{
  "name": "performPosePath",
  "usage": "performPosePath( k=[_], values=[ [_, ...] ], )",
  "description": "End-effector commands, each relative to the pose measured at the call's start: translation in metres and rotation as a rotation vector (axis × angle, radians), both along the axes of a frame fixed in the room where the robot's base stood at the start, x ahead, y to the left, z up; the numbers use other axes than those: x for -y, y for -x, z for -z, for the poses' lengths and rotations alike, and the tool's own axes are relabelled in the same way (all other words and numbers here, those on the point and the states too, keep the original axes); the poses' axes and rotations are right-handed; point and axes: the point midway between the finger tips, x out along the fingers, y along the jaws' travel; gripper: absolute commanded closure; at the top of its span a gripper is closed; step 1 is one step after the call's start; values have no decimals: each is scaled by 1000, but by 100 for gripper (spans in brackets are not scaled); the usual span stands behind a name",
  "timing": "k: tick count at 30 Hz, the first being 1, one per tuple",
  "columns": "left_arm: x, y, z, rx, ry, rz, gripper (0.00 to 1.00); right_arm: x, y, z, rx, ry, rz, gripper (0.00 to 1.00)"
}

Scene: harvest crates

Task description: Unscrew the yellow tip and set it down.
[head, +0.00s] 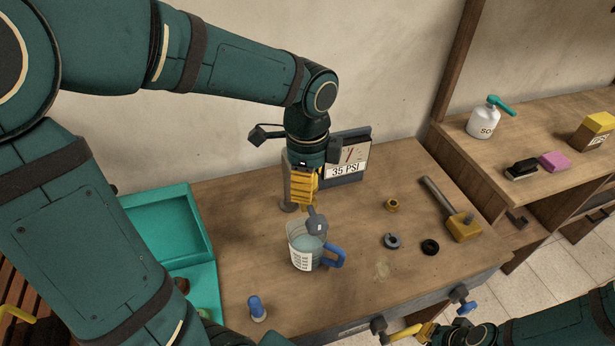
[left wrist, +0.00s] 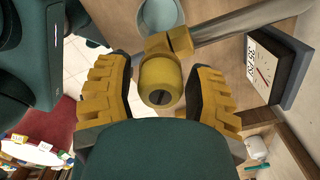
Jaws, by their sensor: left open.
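The yellow tip (left wrist: 160,82) shows in the left wrist view as a rounded yellow piece with a dark slot in its end. It sits on a yellow fitting beside a grey metal pipe (left wrist: 230,22). My left gripper (left wrist: 160,95) is open, with one finger on each side of the tip and a small gap at both sides. In the head view my left gripper (head: 304,190) points down above the measuring jug and hides the tip.
A measuring jug (head: 301,252) with a blue handle stands under a grey spout (head: 316,224). A gauge sign (head: 347,160) reads 35 PSI. A mallet (head: 462,226), brass nut (head: 392,205), and dark rings (head: 430,247) lie to the right. A teal box (head: 205,215) stands left.

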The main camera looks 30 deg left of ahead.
Motion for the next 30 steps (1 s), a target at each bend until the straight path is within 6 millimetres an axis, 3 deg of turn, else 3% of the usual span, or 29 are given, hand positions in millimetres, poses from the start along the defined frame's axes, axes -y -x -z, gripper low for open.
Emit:
performPosePath(
  k=[21,30],
  values=[
    [0,0,0,1,-1,883,46,0,0,0,0,0,0,100],
    [0,0,0,1,-1,1028,46,0,0,0,0,0,0,100]
  ],
)
